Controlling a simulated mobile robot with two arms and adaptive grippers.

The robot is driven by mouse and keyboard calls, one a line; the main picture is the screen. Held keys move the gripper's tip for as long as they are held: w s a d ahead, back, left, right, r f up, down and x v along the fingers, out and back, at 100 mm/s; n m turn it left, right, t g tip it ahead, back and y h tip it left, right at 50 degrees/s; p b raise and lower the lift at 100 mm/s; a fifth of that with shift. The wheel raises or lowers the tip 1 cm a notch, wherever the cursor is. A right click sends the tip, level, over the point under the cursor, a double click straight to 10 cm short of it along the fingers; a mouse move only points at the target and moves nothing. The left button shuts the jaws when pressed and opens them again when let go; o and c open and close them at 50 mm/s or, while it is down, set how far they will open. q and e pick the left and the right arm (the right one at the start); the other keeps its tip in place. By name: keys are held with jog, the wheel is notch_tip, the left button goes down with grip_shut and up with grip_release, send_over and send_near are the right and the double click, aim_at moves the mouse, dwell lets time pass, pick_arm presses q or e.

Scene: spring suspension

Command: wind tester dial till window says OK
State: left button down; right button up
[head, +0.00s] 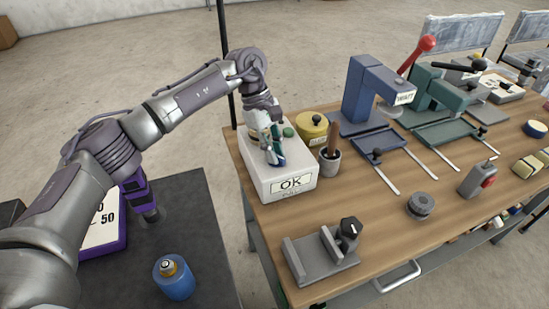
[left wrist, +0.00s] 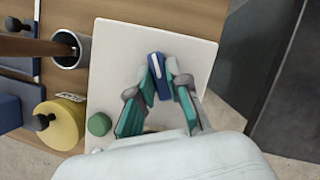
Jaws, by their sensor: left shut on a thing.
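The tester is a white box (head: 280,182) at the left end of the wooden bench. Its front window (head: 291,184) reads OK. The box's pale top (left wrist: 189,50) fills the middle of the left wrist view, with a green button (left wrist: 99,124) on it. My left gripper (head: 275,157) reaches down onto the top of the box. In the left wrist view its fingers (left wrist: 159,80) are shut on the blue dial (left wrist: 158,84), which has a white stripe. The fingers hide part of the dial. My right gripper is not in view.
A yellow round container (head: 311,128) and a grey cup (head: 329,164) with a brown handle stand beside the tester. A blue press (head: 367,92) and a green press (head: 432,98) stand farther right. A grey fixture (head: 318,257) sits at the front edge.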

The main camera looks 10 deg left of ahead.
pick_arm(q)
jog(key=shift+m, duration=0.3)
dwell(0.4)
jog(key=c, duration=1.1)
grip_release()
jog(key=shift+w+r, duration=0.1)
jog(key=v, duration=1.1)
jog(key=shift+w+a+r, duration=0.1)
jog(key=shift+a+r, duration=0.05)
jog(key=shift+r, duration=0.25)
